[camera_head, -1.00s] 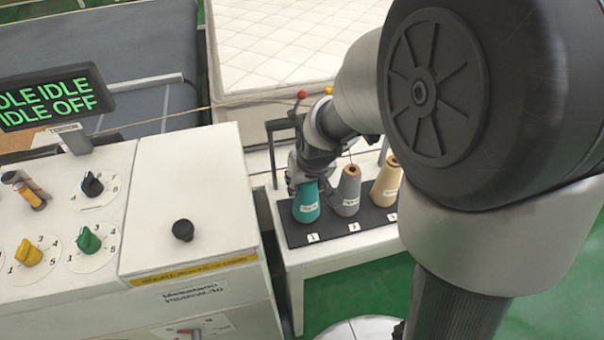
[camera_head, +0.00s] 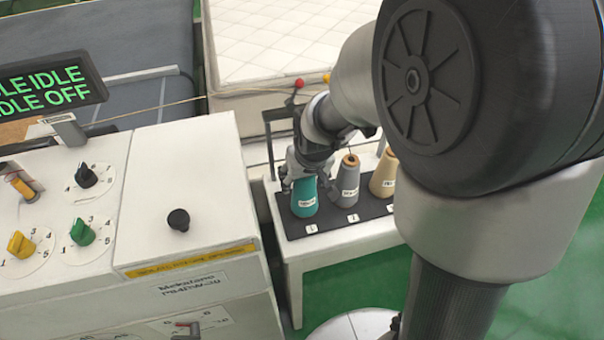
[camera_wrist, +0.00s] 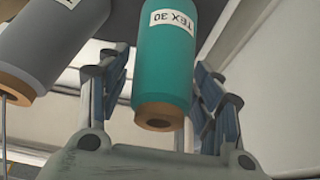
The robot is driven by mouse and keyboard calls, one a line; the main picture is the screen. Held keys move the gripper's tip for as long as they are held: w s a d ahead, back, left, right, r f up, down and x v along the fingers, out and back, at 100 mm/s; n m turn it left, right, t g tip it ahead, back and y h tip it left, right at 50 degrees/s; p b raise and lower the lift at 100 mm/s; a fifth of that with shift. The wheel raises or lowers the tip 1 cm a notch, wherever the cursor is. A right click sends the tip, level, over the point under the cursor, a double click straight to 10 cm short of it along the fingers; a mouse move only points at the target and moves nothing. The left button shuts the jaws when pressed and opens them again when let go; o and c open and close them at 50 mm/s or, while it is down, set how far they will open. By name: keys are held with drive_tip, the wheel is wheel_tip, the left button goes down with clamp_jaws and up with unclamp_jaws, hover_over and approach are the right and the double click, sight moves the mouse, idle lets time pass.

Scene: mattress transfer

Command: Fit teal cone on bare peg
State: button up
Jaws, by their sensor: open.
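The teal cone (camera_head: 304,200) stands upright at the left end of a black board (camera_head: 340,227) on a white stand. My gripper (camera_head: 303,174) is over the top of this cone, with its fingers pointing down around it. In the wrist view, the teal cone (camera_wrist: 165,60), labelled TEX 30, lies between the spread fingers of my gripper (camera_wrist: 160,72). Gaps show beside the cone, so the gripper is open. I cannot make out a bare peg in either view.
A grey cone (camera_head: 348,182) stands close right of the teal one, with a cream cone (camera_head: 383,177) beyond. A white machine cabinet (camera_head: 185,180) with knobs is to the left. A white quilted mattress (camera_head: 280,40) lies behind. A red ball (camera_head: 299,83) tops a post nearby.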

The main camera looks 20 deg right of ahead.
idle(0.3)
wheel_tip(320, 180, up, 11)
hover_over(308, 201)
drive_tip(key=shift+s, duration=0.2)
drive_tip(key=s+r, duration=0.3)
drive_tip(key=s, duration=1.5)
